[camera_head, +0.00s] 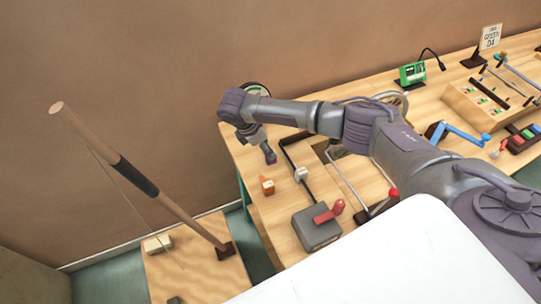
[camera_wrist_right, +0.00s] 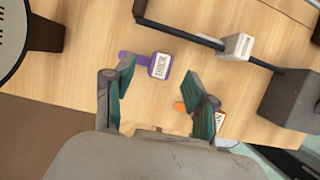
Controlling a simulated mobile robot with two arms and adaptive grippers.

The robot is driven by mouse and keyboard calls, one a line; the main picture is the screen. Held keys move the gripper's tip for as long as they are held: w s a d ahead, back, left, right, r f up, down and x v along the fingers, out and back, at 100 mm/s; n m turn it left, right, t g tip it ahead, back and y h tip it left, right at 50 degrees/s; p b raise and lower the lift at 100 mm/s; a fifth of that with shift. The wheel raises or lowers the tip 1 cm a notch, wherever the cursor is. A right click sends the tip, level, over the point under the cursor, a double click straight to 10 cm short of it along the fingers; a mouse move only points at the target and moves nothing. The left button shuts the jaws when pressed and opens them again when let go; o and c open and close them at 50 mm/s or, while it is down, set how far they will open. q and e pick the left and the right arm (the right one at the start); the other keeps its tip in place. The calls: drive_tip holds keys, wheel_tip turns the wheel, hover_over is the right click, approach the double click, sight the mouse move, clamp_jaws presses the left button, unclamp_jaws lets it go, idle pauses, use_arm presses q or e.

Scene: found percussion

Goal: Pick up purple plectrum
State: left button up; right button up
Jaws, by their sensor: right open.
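The purple plectrum (camera_wrist_right: 162,67) lies on the wooden table in the right wrist view, its white label facing up and its thin purple part pointing left. My right gripper (camera_wrist_right: 163,80) is open and empty. Its two teal-padded fingers stand to the left and right of the plectrum's labelled block, and the left finger partly overlaps the thin part. In the head view my right gripper (camera_head: 269,157) hangs over the table's left end. I cannot make out the purple plectrum there; it seems hidden by the gripper. My left gripper is not in view.
An orange plectrum (camera_head: 267,186) lies close by, partly behind the right finger in the wrist view (camera_wrist_right: 180,107). A dark rod with a white slider (camera_wrist_right: 237,45) and a grey box (camera_head: 317,230) with a red handle are nearby. A round object (camera_wrist_right: 18,35) stands left.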

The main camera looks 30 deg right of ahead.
drive_tip(key=x, duration=0.4)
drive_tip(key=shift+f, duration=0.1)
clamp_jaws()
